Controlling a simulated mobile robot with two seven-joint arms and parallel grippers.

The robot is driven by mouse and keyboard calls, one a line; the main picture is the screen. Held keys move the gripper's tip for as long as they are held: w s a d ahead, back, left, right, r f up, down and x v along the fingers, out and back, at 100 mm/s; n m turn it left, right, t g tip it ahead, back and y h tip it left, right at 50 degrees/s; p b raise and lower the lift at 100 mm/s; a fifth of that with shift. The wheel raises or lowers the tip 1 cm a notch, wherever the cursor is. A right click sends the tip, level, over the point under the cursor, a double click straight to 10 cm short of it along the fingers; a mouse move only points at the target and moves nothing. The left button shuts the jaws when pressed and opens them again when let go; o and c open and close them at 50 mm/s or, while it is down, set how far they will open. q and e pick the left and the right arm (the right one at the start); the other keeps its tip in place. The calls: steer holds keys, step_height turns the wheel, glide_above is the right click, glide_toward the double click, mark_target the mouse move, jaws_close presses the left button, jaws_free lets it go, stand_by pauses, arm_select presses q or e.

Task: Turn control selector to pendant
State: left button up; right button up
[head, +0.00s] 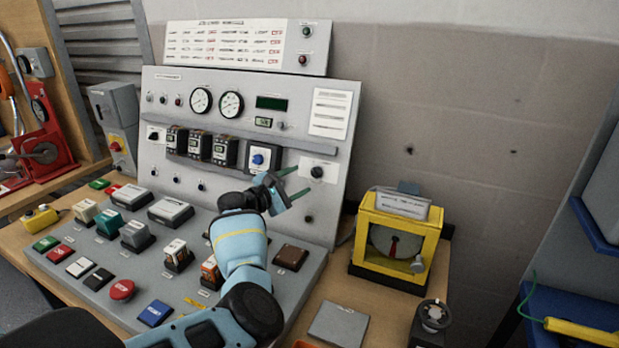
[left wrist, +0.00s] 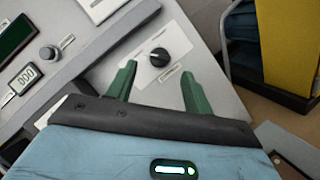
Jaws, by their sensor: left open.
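The selector is a black rotary knob (head: 317,172) on a white plate at the right side of the upright control panel (head: 350,105). In the left wrist view the knob (left wrist: 159,57) has a light pointer mark, and small labels sit beside it, too small to read. My left gripper (head: 296,182) is open just in front of the knob. In the left wrist view its two green fingers (left wrist: 158,88) stand apart, with the knob beyond and between their tips, and no contact is visible. My right gripper is not in view.
A sloped desk with several buttons and blocks, including a red mushroom button (head: 122,289), lies below my left arm. A yellow-framed device (head: 396,240) stands right of the panel. A blue knob on a white plate (head: 262,158) is left of the selector.

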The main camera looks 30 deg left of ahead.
mark_target(313, 174)
arm_select(q)
steer(key=x, duration=0.3)
steer(key=shift+w+f+b, duration=0.25)
steer(key=shift+w+b, duration=0.05)
steer(key=shift+b, duration=0.1)
steer(key=shift+w+d+r, duration=0.1)
steer(key=shift+w+d, duration=0.15)
steer(key=shift+w, duration=0.3)
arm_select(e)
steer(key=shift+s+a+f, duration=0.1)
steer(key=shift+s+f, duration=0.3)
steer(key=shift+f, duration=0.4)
arm_select(q)
steer(key=shift+r, duration=0.1)
steer(key=shift+c, duration=0.3)
steer(key=c, duration=0.9)
